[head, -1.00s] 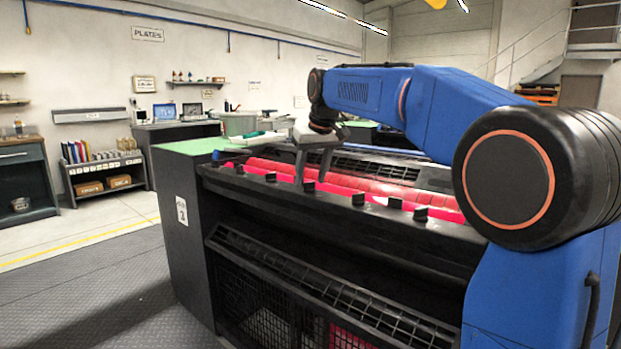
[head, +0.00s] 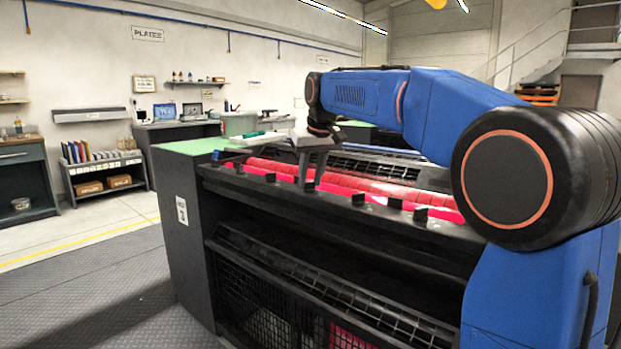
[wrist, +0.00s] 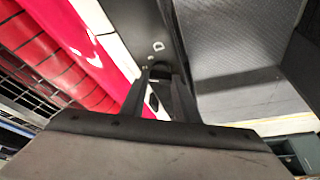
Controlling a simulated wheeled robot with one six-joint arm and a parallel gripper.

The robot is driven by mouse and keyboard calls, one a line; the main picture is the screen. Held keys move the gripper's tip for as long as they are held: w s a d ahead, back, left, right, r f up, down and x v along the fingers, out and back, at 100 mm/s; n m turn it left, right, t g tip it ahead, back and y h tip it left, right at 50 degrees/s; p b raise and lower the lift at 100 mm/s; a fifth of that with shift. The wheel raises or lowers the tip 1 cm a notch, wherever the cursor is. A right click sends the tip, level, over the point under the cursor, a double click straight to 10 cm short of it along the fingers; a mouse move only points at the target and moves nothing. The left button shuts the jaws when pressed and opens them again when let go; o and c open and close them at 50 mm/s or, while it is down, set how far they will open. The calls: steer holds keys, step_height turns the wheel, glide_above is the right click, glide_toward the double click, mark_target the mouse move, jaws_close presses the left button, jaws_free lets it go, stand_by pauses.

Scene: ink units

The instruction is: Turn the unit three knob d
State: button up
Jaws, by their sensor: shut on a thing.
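The unit three ink unit carries a sign (head: 181,211) on its end panel and a row of black knobs along its front rail. A white letter D (wrist: 158,46) is printed on the dark rail in the wrist view. The black knob d (wrist: 160,70) sits just below that letter, between the two fingertips. My gripper (wrist: 161,78) is shut on it; it also shows in the head view (head: 311,178), reaching down to the rail. The fingers partly hide the knob, and its pointer direction cannot be told.
Other black knobs (head: 358,198) stand along the rail on both sides. Red rollers (head: 350,182) and a pink ink trough lie just behind it. A mesh guard (head: 265,318) is below. The floor (head: 90,290) at left is clear.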

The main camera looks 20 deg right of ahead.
steer(key=m+h, duration=0.1)
steer(key=m, duration=0.3)
steer(key=shift+a+m+h, duration=0.2)
steer(key=shift+m+h, duration=0.1)
steer(key=shift+h, duration=0.1)
steer(key=shift+a+m+g+h, duration=0.15)
steer(key=shift+m+h, duration=0.25)
steer(key=shift+m, duration=0.75)
steer(key=shift+d+m+g+h, duration=0.1)
steer(key=shift+m+g+h, duration=0.25)
steer(key=shift+m, duration=0.8)
steer(key=o, duration=1)
steer(key=shift+o, duration=0.2)
steer(key=v, duration=1.7)
steer(key=shift+a, duration=0.2)
steer(key=shift+r, duration=0.1)
